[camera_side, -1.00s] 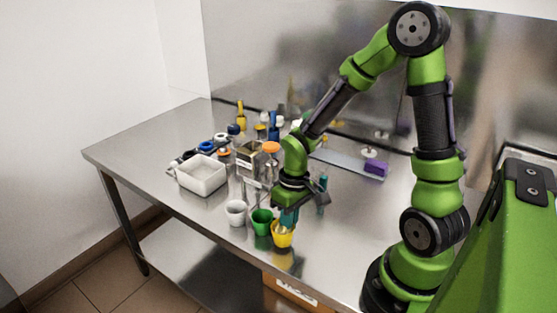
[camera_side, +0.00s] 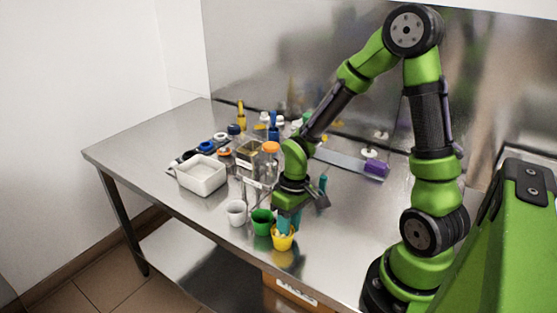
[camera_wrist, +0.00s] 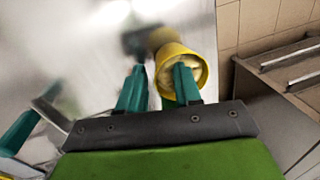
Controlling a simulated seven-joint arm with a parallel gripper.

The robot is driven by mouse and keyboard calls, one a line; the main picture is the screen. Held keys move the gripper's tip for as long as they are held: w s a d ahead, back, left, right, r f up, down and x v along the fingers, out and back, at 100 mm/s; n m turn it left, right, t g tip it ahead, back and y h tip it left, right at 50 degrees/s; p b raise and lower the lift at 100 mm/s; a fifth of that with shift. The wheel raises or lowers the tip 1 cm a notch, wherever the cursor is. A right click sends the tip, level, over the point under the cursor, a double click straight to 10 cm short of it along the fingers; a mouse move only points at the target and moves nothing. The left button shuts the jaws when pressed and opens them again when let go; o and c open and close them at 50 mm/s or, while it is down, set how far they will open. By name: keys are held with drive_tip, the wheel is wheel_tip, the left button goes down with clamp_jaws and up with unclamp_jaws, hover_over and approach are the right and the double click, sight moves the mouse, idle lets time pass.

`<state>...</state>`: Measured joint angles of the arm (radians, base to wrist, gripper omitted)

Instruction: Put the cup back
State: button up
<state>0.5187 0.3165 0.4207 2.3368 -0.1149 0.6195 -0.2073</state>
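The yellow cup (camera_side: 283,241) stands upright at the table's front edge, right of a green cup (camera_side: 262,222) and a white cup (camera_side: 237,212). My gripper (camera_side: 287,223) points down at the yellow cup. In the wrist view, the yellow cup (camera_wrist: 191,55) shows its pale inside. One teal finger of my gripper (camera_wrist: 160,72) reaches over the cup's opening and the other is outside, left of its wall. A gap shows between the fingers, so the gripper looks open around the wall. Whether a fingertip touches the cup cannot be told.
A white tray (camera_side: 202,188) is on the left of the steel table (camera_side: 137,144). Jars, including one with an orange lid (camera_side: 270,148), and several bottles crowd the middle behind the cups. A purple item (camera_side: 376,168) lies at the back right. The front left is clear.

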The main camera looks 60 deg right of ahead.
wheel_tip(320, 180, up, 11)
drive_tip(key=d, duration=0.2)
drive_tip(key=s+a+r+m+t, duration=0.1)
drive_tip(key=s+a+r+t, duration=0.1)
drive_tip(key=r, duration=0.3)
drive_tip(key=s+a+r+m+t, duration=0.1)
drive_tip(key=s+a+r+t, duration=0.2)
drive_tip(key=a+r+t, duration=0.1)
wheel_tip(320, 180, up, 2)
drive_tip(key=shift+s+r+m+t, duration=0.2)
drive_tip(key=shift+m+t, duration=0.2)
drive_tip(key=shift+t, duration=0.2)
idle(0.5)
